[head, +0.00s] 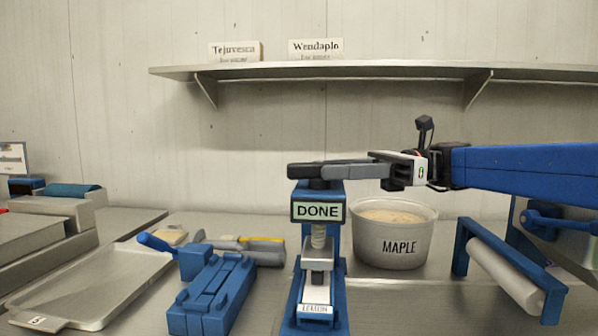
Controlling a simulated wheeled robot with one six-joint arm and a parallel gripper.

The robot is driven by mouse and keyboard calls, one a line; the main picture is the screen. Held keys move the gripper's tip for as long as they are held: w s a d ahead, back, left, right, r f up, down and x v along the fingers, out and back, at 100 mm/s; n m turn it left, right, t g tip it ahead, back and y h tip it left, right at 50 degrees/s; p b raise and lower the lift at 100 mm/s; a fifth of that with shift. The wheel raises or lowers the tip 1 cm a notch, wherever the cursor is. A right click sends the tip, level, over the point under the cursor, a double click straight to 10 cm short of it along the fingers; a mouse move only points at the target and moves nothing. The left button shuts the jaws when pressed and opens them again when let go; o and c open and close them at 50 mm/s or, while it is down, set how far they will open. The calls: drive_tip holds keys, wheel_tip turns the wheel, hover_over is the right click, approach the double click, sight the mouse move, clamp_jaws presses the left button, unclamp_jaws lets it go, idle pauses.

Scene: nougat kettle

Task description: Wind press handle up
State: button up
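The blue screw press (337,240) stands upright at the front centre. It has a "DONE" sign near its top, a threaded screw below that and a "LEMON" label at its foot. Its handle (312,171) seems to be the dark bar across the top. My gripper (350,171) reaches in level from the right, with grey fingers at the press top. They overlap the handle in this view. I cannot tell whether they grip it or how far apart they are.
A pale "MAPLE" tub (398,242) stands close behind right of the press. A blue-framed roller (505,272) is at the right. A blue clamp-like device (212,292) and a metal tray (95,285) are at the left. A wall shelf (350,69) runs above.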

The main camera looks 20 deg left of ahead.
sight(287, 172)
drive_tip(key=shift+x, duration=3.15)
clamp_jaws()
